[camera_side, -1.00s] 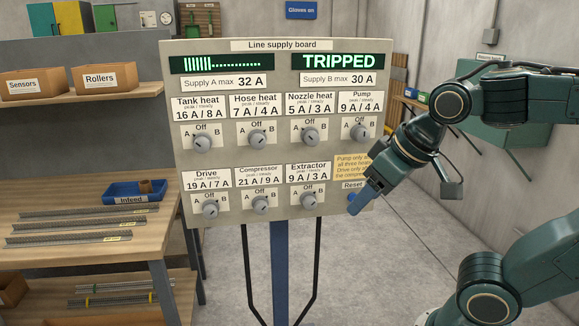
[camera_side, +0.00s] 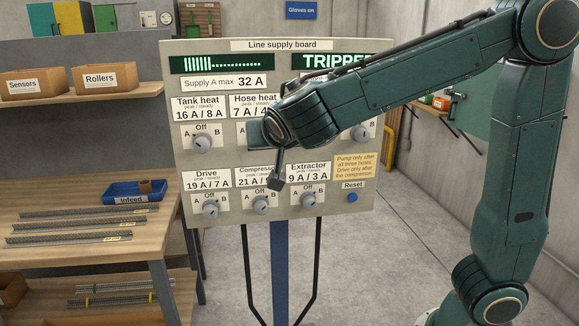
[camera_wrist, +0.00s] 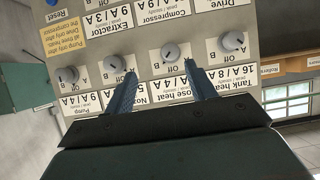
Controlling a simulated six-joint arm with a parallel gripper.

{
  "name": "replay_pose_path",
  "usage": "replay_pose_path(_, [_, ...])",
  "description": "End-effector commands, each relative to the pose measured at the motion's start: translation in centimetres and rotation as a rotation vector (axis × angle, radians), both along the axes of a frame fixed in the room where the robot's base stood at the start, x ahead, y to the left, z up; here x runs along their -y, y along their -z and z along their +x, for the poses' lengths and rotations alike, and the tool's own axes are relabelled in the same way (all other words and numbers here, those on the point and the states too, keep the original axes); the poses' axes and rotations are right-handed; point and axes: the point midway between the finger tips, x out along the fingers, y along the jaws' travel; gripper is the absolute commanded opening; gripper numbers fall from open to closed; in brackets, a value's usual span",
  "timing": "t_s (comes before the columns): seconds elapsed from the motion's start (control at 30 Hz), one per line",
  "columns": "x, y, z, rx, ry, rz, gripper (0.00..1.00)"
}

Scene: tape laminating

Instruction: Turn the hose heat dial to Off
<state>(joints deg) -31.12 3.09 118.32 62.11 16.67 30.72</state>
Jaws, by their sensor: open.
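The hose heat dial (camera_wrist: 170,52) is a round grey knob on the line supply board (camera_side: 225,225). In the side view my arm hides it, and its label is partly covered. In the wrist view the board appears upside down. My gripper (camera_wrist: 161,71) is open, its two blue fingers apart on either side of the hose heat dial's column. The fingertips appear just short of the knob, with nothing between them; contact cannot be told. The dial's pointer is too small to read surely. In the side view my gripper (camera_side: 256,133) is in front of the dial.
The tank heat dial (camera_wrist: 232,40) and nozzle heat dial (camera_wrist: 113,63) flank the fingers. The compressor dial (camera_side: 260,205) is below. A display reads TRIPPED (camera_side: 325,61), partly covered by my arm. A blue reset button (camera_side: 352,197) is at lower right.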

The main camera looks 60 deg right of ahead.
Motion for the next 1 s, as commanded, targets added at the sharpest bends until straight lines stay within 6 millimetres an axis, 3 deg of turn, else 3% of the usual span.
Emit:
replay_pose_path(0.2, [-1.4,-0.6,1.4,0.075,0.029,-0.058,0.56])
replay_pose_path(0.47, [-1.5,-0.8,1.5,0.088,0.034,-0.064,0.56])
replay_pose_path(1.0, [0.9,0.7,3.9,0.085,0.037,-0.065,0.56])
